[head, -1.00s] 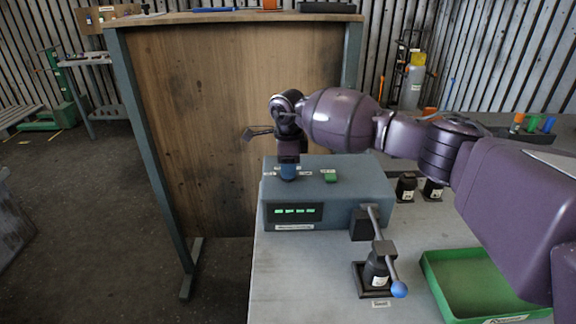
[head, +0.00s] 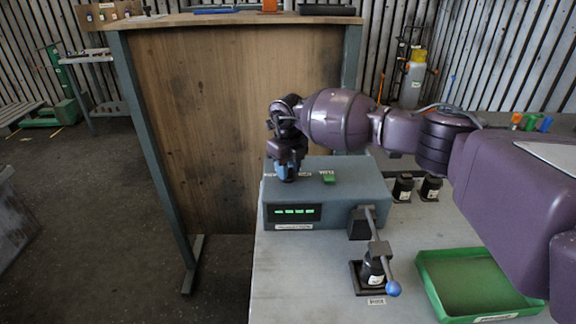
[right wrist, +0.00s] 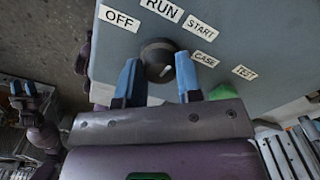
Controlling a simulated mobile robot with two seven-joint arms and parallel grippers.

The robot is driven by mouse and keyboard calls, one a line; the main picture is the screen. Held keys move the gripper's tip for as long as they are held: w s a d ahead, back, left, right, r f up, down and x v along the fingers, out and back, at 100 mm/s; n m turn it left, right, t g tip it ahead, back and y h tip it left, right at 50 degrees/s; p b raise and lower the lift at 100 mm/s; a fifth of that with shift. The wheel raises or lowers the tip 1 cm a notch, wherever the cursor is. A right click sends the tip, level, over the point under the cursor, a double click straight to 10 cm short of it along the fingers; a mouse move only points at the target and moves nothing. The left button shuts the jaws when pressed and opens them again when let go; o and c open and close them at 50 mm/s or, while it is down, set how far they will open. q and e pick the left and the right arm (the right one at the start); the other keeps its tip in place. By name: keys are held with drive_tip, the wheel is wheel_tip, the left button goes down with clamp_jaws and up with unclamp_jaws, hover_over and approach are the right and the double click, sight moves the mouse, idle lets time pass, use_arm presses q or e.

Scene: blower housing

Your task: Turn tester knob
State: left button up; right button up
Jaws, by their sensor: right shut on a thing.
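The tester is a blue-grey box (head: 340,190) with a lit green display (head: 293,212) on its front. Its black round knob (right wrist: 158,58) shows in the right wrist view, beside OFF (right wrist: 119,18), RUN (right wrist: 162,8) and START (right wrist: 200,28) labels. A pale pointer mark on the knob faces down toward my gripper. My right gripper (right wrist: 160,78) is shut on the knob, one blue finger on each side; in the head view it hides the knob. What looks like my left gripper (right wrist: 28,92) shows small at the left edge of the right wrist view, its opening unclear.
A green button (head: 328,179) sits on the tester top. A lever clamp with a blue ball (head: 393,289) stands in front, and a green tray (head: 470,310) lies to the right. Black parts (head: 403,187) stand behind. A wooden panel (head: 235,120) rises behind the tester.

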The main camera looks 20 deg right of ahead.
drive_tip(key=shift+r+m+p, duration=0.1)
drive_tip(key=shift+m+p, duration=0.2)
drive_tip(key=shift+m, duration=1.2)
drive_tip(key=o, duration=0.9)
drive_tip(key=shift+o, duration=0.2)
wheel_tip(320, 180, up, 11)
drive_tip(key=shift+b, duration=0.35)
drive_tip(key=shift+s+f, duration=0.1)
drive_tip(key=shift+f, duration=0.1)
